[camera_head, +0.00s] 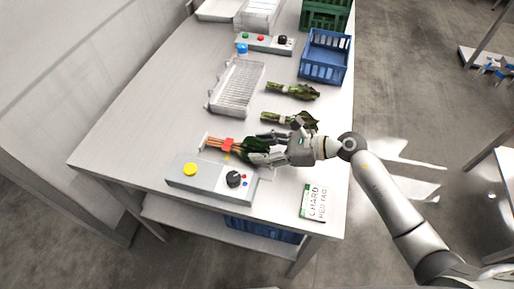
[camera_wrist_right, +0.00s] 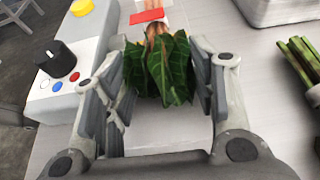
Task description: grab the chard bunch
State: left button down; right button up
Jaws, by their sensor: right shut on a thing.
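The chard bunch (camera_head: 222,144) has orange-red stems, a red band and dark green leaves. It lies near the front of the table, stems pointing left, behind the control box. My right gripper (camera_head: 262,148) reaches in from the right and is shut on the leafy end. In the right wrist view, the leaves (camera_wrist_right: 168,68) sit between the two fingers, with the red band (camera_wrist_right: 147,15) beyond them. I cannot tell whether the bunch is clear of the surface. My left gripper is not in view.
The grey control box (camera_head: 208,178) with a yellow button and black knob stands close in front. Two other green bunches (camera_head: 290,90) (camera_head: 283,118) lie behind. A wire rack (camera_head: 237,86), a blue crate (camera_head: 326,56) and a chard card (camera_head: 313,202) are on the table. Its left side is clear.

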jog(key=shift+r, duration=0.35)
notch_tip(320, 180, up, 2)
jog(key=shift+r+b, duration=0.1)
jog(key=shift+b, duration=0.45)
jog(key=s+a+r+b, duration=0.1)
jog(key=s+r+b, duration=0.1)
jog(key=s+r, duration=0.7)
jog(key=s, duration=0.5)
jog(key=shift+a+r, duration=0.3)
jog(key=shift+r, duration=0.1)
